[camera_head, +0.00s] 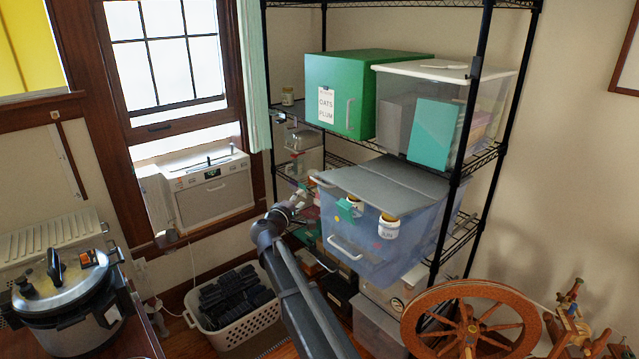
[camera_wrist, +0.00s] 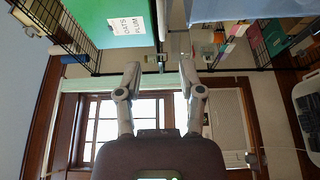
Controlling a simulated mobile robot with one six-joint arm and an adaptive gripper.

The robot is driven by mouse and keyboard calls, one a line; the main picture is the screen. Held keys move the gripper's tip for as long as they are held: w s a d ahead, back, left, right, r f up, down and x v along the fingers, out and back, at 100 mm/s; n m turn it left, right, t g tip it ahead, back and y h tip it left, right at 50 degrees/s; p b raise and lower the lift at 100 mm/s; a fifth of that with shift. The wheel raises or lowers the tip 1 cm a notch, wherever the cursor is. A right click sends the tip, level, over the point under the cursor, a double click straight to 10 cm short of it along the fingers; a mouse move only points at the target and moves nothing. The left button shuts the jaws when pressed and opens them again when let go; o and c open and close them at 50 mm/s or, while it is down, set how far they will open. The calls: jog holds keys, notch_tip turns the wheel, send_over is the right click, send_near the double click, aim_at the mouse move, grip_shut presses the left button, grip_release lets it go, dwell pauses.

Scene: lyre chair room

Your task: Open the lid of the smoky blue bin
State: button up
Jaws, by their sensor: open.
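The smoky blue bin (camera_head: 375,262) is see-through and sits on the middle shelf, its front jutting out. Its grey lid (camera_head: 385,183) lies across the top with a seam over it; a pale handle (camera_head: 322,181) shows at its left front corner. A white handle (camera_head: 345,248) is on the bin's front. A yellow-topped jar (camera_head: 388,228) and a teal item (camera_head: 346,209) show at the front. My gripper (camera_head: 298,203) is left of the bin's front, apart from the lid handle. In the wrist view my gripper (camera_wrist: 160,67) is open, with nothing between its fingers.
Above are a green box (camera_head: 340,95) and a clear tub (camera_head: 440,110). A black shelf post (camera_head: 468,110) stands beside the bin. A white basket (camera_head: 235,310) is on the floor; a spinning wheel (camera_head: 470,320) is at lower right, a pressure cooker (camera_head: 70,295) at left.

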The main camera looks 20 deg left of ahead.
aim_at(319, 182)
jog(key=w, duration=0.9)
jog(key=w+d, duration=0.1)
jog(key=w, duration=0.3)
jog(key=shift+w, duration=0.15)
